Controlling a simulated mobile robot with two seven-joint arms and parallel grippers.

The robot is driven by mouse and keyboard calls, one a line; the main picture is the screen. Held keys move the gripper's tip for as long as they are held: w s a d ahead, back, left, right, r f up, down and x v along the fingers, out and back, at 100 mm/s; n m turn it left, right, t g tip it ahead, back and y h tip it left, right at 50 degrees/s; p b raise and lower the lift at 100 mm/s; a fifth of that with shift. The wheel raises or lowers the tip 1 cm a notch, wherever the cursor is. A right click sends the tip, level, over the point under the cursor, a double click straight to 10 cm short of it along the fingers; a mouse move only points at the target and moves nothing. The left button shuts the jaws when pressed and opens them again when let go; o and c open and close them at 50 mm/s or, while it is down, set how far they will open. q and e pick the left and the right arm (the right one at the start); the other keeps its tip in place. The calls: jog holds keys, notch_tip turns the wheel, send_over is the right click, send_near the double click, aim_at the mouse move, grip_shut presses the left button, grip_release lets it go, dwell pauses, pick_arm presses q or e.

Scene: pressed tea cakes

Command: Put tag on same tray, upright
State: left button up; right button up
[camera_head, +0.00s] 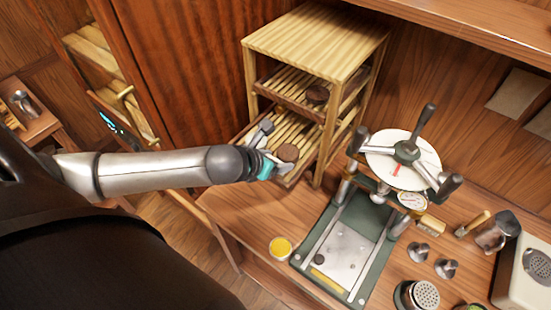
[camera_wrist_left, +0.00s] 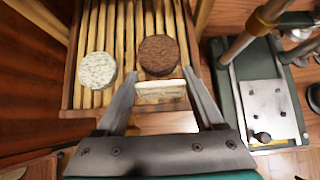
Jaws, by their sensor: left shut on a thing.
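My left gripper (camera_head: 274,148) reaches over the front of the pulled-out lower slatted tray (camera_head: 250,133) of a wooden rack. In the left wrist view, the gripper (camera_wrist_left: 160,92) is shut on a small pale tag (camera_wrist_left: 160,86), held crosswise between the fingertips. The tag is near the front edge of the tray (camera_wrist_left: 92,98), just in front of a dark brown round tea cake (camera_wrist_left: 158,52). I cannot tell whether the tag touches the tray. A whitish round cake (camera_wrist_left: 97,70) lies to the left. The brown cake also shows in the head view (camera_head: 289,152). My right gripper is not in view.
An upper rack tray holds a dark cake (camera_head: 317,94). A green press (camera_head: 345,245) with a round white plate (camera_head: 385,155) stands right of the rack. A yellow-topped tin (camera_head: 281,247) stands before it. Metal tools and jars crowd the right side of the counter.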

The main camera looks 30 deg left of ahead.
pick_arm(q)
jog(key=shift+f+b, duration=0.3)
jog(key=shift+f, duration=0.3)
jog(key=o, duration=1.4)
jog(key=shift+s, duration=0.1)
